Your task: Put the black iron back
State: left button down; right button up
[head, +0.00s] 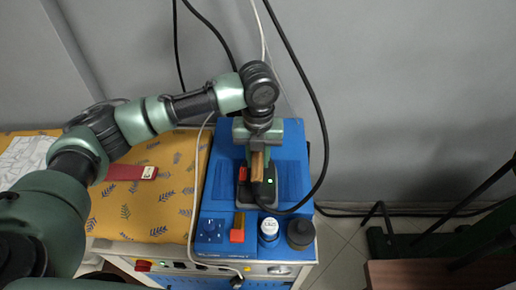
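The black iron (265,191) sits on the blue top of the station (290,175), in the middle of the head view. It has a tan handle (257,168), a small green light and a red part at its left side. My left gripper (258,153) points down from above, right at the handle's far end. The gripper and wrist hide that end, so whether the fingers are closed on it cannot be made out. My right gripper is out of view.
A red-and-orange block (237,229), a white-capped bottle (269,229) and a dark round container (300,233) stand at the station's front. A black cable (321,130) loops to the iron. The yellow patterned board (155,205) with a red item (128,172) lies left.

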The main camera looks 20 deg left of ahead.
pick_arm(q)
jog(key=shift+w+f, duration=0.15)
jog(key=shift+w, duration=0.05)
jog(key=c, duration=1.2)
grip_release()
jog(key=shift+s+f, duration=0.25)
jog(key=shift+o, duration=0.2)
jog(key=shift+r, duration=0.15)
notch_tip(320, 180, up, 10)
jog(key=shift+d+r+b, duration=0.1)
jog(key=shift+r+b, duration=0.15)
jog(key=shift+b, duration=0.8)
jog(key=shift+r, duration=0.7)
